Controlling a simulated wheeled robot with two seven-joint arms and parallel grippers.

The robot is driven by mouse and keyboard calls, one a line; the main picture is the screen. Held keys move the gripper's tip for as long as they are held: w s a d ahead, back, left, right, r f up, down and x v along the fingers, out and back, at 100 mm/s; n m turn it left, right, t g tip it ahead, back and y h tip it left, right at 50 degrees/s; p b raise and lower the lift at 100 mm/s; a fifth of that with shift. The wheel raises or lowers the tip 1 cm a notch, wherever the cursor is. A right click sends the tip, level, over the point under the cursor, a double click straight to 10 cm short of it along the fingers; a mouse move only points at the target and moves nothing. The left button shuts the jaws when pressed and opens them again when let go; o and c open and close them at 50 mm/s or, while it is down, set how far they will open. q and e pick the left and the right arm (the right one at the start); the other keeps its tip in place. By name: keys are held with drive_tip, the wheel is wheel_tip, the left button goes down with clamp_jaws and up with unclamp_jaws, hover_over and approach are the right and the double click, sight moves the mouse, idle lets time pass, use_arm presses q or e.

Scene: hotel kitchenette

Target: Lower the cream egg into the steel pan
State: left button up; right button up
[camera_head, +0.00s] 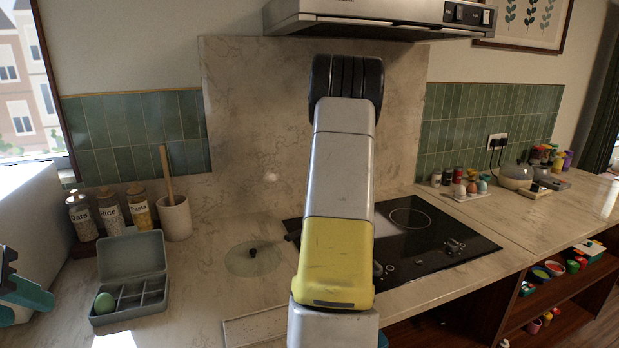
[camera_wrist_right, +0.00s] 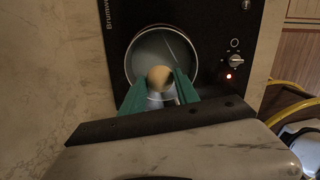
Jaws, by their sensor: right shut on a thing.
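The cream egg (camera_wrist_right: 160,78) shows in the right wrist view between the two teal fingers of my right gripper (camera_wrist_right: 160,90), which is shut on it. The steel pan (camera_wrist_right: 134,60), round with a shiny rim, is beneath on the black hob; the egg appears over its opening. The egg's exact height above the pan bottom cannot be told. In the head view my right arm hides the pan, the egg and the right gripper. My left gripper (camera_head: 28,300) is at the left edge, partly cut off, its teal fingers apart and empty.
A glass lid (camera_head: 252,260) lies on the counter left of the black hob (camera_head: 440,235). A grey divided box (camera_head: 133,255) with a green egg (camera_head: 104,303) is at the left. Jars (camera_head: 110,212) and a utensil pot (camera_head: 175,218) stand behind. An egg holder (camera_head: 468,194) is beyond the hob.

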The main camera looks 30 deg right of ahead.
wheel_tip(320, 180, down, 7)
idle(1.3)
drive_tip(key=shift+f, duration=2.85)
idle(1.3)
drive_tip(key=o, duration=0.9)
drive_tip(key=shift+c, duration=0.2)
drive_tip(key=shift+r, duration=0.1)
drive_tip(key=r, duration=1.4)
drive_tip(key=shift+a+r, duration=0.3)
drive_tip(key=shift+r, duration=0.1)
drive_tip(key=s+a, duration=0.4)
drive_tip(key=a, duration=0.9)
drive_tip(key=s+a+f, duration=0.1)
drive_tip(key=s+a, duration=0.3)
drive_tip(key=a, duration=0.9)
drive_tip(key=shift+s+a+f, duration=0.15)
drive_tip(key=shift+s+f, duration=0.15)
